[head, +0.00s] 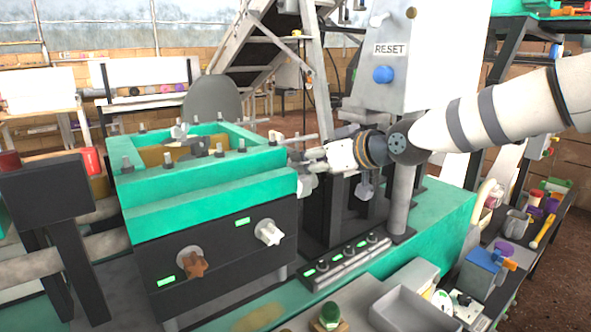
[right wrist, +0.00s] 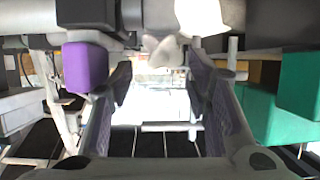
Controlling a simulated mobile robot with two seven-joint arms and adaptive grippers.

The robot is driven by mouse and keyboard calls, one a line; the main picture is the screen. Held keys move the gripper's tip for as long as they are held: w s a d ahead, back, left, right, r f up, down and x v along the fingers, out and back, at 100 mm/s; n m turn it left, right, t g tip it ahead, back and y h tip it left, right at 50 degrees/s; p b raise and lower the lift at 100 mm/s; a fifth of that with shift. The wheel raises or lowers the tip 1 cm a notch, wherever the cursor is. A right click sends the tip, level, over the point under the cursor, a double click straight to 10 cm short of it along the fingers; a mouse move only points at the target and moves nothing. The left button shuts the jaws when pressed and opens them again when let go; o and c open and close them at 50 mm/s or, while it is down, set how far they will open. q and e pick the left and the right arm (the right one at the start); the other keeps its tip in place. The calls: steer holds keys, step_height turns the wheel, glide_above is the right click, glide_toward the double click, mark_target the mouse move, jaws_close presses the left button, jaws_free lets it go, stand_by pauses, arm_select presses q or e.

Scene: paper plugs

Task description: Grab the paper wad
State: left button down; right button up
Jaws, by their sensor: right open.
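A white crumpled-looking piece (head: 269,232) sits on the dark front panel of the green machine (head: 215,210). A brown one (head: 191,263) sits lower left on the same panel. I cannot tell for sure that either is the paper wad. My right gripper (head: 308,162) is by the machine's right end, pointing left. In the right wrist view its two fingers (right wrist: 160,95) stand apart with nothing gripped between them. A pale lumpy piece (right wrist: 163,50) shows beyond them, near the top; it may be the wad. My left gripper is not in view.
A grey box with a RESET sign and blue button (head: 383,75) stands behind my right arm. A row of switches (head: 345,262) lies below the gripper. A grey tray (head: 412,308) is at front right. A purple block (right wrist: 85,67) is left of the fingers in the wrist view.

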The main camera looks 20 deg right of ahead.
mark_target(304, 162)
steer(key=b+x, duration=0.1)
steer(key=x, duration=0.3)
steer(key=shift+w+a+f, duration=0.2)
steer(key=shift+a, duration=0.05)
steer(key=shift+w+a, duration=0.1)
steer(key=shift+w, duration=0.1)
steer(key=shift+s+r, duration=0.1)
steer(key=shift+r, duration=0.15)
steer(key=shift+c, duration=0.2)
steer(key=c, duration=0.6)
